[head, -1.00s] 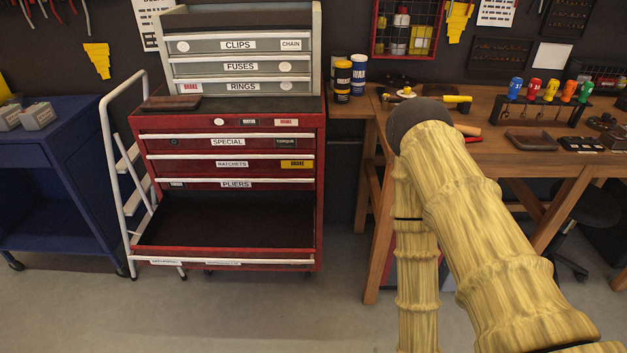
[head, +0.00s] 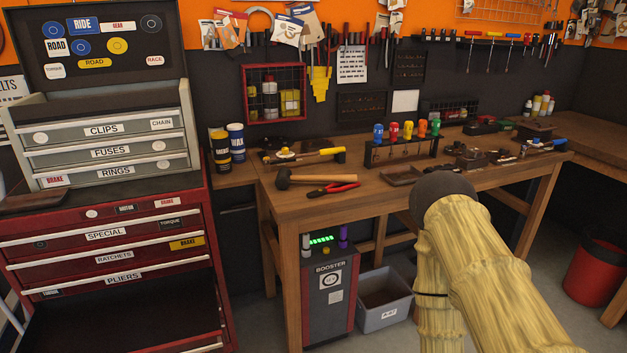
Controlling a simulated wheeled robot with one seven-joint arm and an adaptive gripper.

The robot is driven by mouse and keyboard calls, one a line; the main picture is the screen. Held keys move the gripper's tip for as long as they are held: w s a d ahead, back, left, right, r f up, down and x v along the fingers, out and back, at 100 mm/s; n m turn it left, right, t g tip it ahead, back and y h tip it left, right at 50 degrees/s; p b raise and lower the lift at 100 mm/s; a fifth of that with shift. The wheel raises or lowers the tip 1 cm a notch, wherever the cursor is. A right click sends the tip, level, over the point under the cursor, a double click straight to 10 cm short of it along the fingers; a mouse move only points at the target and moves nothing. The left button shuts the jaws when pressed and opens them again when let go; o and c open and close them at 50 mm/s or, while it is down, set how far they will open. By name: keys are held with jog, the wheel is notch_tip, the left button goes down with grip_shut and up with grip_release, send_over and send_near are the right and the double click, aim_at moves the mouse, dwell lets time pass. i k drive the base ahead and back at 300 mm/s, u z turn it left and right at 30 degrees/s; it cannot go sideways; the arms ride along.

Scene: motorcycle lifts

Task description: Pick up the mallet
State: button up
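The mallet (head: 285,178) lies on the left part of the wooden workbench (head: 300,203), near its front edge. It has a dark head at the left and a light wooden handle pointing right. Pliers with red handles (head: 333,190) lie just in front of the handle. My arm, in a yellowish cover with a dark rounded joint, rises at the lower right, to the right of the mallet. My gripper is not in view.
A yellow-handled hammer (head: 322,155) lies behind the mallet. A rack of coloured screwdrivers (head: 403,150) and a brown tray (head: 402,176) stand to the right. A red tool cabinet (head: 109,240) with an open drawer is at left. A booster unit (head: 328,290) and grey bin (head: 384,300) are below.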

aim_at(284, 175)
jog(key=z, duration=1.55)
jog(key=i, duration=1.8)
jog(key=u, duration=3.2)
